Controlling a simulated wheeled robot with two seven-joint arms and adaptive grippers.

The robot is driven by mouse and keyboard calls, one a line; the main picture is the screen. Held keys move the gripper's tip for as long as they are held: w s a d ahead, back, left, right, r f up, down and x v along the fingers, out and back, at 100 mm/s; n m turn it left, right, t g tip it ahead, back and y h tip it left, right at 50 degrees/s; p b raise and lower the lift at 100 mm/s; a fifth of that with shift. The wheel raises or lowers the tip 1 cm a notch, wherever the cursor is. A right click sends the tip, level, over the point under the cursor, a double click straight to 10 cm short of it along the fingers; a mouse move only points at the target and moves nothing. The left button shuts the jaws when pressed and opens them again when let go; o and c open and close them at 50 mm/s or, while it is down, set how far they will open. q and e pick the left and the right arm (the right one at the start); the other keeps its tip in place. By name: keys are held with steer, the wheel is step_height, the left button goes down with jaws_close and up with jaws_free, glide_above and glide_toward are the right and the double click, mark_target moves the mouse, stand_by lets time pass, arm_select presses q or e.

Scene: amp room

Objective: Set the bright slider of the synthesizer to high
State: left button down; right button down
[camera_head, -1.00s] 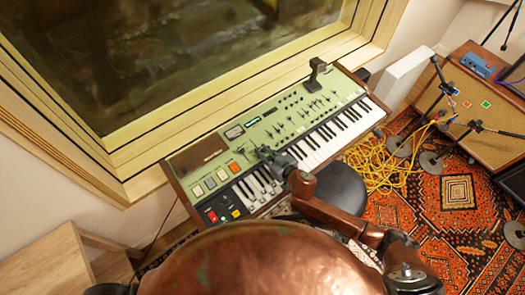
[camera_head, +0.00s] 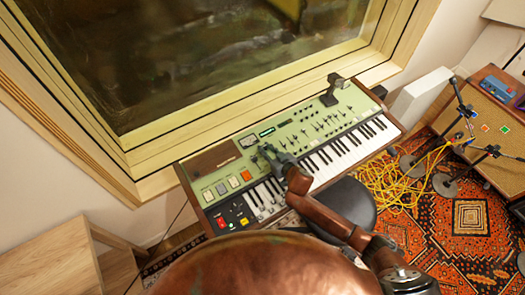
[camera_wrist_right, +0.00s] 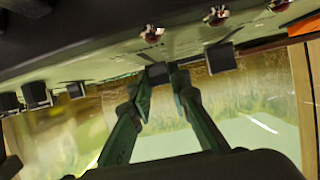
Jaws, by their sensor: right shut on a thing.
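The synthesizer (camera_head: 225,158) has a green panel with several dark sliders and a keyboard along its near side. My right gripper (camera_head: 268,150) reaches over the keys to the panel, left of the main slider group (camera_head: 325,122). In the right wrist view its two fingers (camera_wrist_right: 160,82) are closed around a small dark slider cap (camera_wrist_right: 157,72). The slider's label cannot be read, so I cannot tell whether it is the bright slider. The gripper hides this part of the panel in the head view. My left gripper is not in view.
Another dark cap (camera_wrist_right: 221,57) sits close beside the gripped one, and red-tipped knobs (camera_wrist_right: 152,35) are near. A black stand-like object (camera_head: 334,90) stands on the synthesizer's back right. A window frame (camera_head: 250,112) runs behind it. A dark stool (camera_head: 347,203) is below the keyboard.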

steer(key=c, duration=2.2)
jaws_free()
steer(key=shift+w+r, duration=0.1)
steer(key=shift+r, duration=0.05)
steer(key=o, duration=0.4)
steer(key=shift+w+a, duration=0.1)
steer(key=shift+c, duration=0.2)
steer(key=shift+o, duration=0.2)
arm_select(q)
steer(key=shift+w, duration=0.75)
arm_select(e)
steer(key=v, duration=1.2)
